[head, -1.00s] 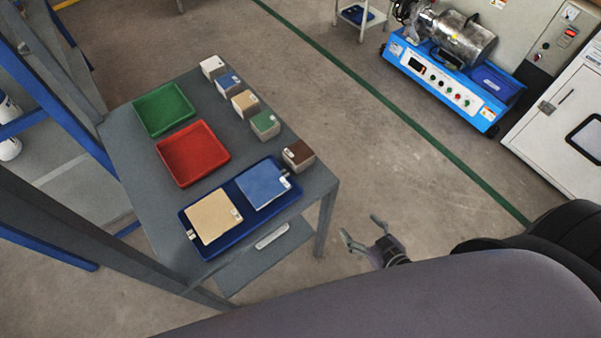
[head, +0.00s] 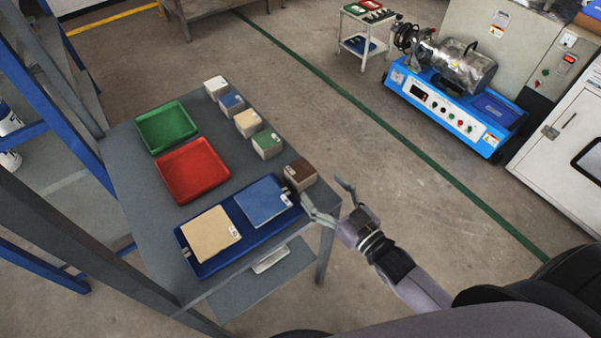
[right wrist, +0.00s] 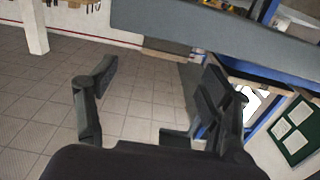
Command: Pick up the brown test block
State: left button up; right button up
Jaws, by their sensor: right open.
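The brown test block (head: 300,174) sits at the near right corner of the grey table (head: 154,213), the closest block in a row along the table's right edge. It has a dark brown top and lighter sides. My right gripper (head: 326,199) is open and empty, just to the right of and nearer than the block. It appears apart from the block. In the right wrist view the open fingers (right wrist: 150,85) have nothing between them, and the block is not visible there. My left gripper is not in view.
Green (head: 265,143), tan (head: 247,122), blue (head: 231,102) and white (head: 216,87) blocks stand behind the brown one. A blue tray (head: 212,259) with two tiles lies left of it. Red (head: 193,171) and green (head: 167,127) trays lie further back. Open floor is right of the table.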

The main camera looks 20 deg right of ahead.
aim_at(308, 178)
jog(key=x, duration=0.6)
jog(key=shift+w+a+f, duration=0.2)
jog(key=shift+a+f, duration=0.05)
jog(key=shift+a, duration=0.1)
jog(key=shift+c, duration=0.5)
jog(key=c, duration=1.5)
jog(key=shift+r, duration=0.15)
jog(key=shift+c, duration=0.7)
